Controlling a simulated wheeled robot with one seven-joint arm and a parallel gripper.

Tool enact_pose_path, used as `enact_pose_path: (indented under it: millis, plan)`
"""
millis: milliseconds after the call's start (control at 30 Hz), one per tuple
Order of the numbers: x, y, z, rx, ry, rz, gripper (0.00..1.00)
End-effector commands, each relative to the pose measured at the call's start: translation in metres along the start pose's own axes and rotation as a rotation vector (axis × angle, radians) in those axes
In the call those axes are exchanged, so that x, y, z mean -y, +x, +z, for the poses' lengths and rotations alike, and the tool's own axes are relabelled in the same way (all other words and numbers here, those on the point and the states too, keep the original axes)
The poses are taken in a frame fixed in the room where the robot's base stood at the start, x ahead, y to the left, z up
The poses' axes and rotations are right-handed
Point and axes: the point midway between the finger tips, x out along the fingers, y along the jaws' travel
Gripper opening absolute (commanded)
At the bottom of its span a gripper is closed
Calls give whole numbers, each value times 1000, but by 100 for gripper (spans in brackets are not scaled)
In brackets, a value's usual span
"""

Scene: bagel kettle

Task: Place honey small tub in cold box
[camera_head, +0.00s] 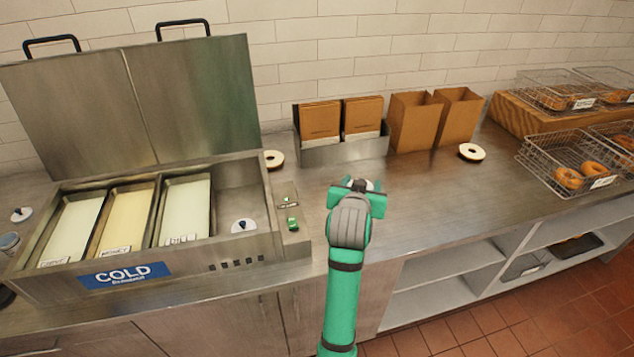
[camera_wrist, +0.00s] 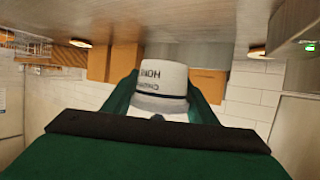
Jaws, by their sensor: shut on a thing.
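My gripper (camera_head: 358,188) is shut on the honey small tub (camera_wrist: 163,82), a white tub with dark lettering that shows upside down in the wrist view. Its green fingers (camera_wrist: 164,100) stand on either side of the tub. In the head view the tub is mostly hidden behind the gripper, with only a bit of white showing. The gripper is over the counter, to the right of the cold box. The cold box (camera_head: 190,258) is steel with a blue COLD sign, and its lid (camera_head: 135,105) is raised. It holds several long pans and a steel compartment at the right.
A round white lid with a dark knob (camera_head: 243,225) lies in the right compartment. Brown bags (camera_head: 416,122) and a bag holder (camera_head: 345,150) stand at the back. Bagel halves (camera_head: 472,152) lie on the counter. Wire baskets (camera_head: 568,165) are at the right.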

Motion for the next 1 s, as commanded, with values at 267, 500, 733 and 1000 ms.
enact_pose_path:
  millis: [267, 500, 733, 1000]
  plan:
    - [78, 44, -21, 0, -49, -96, 28]
    - [91, 72, -23, 3, -57, -110, 28]
    - [92, 125, -21, 4, -56, -109, 28]
    - [94, 180, -3, 3, -57, -110, 28]
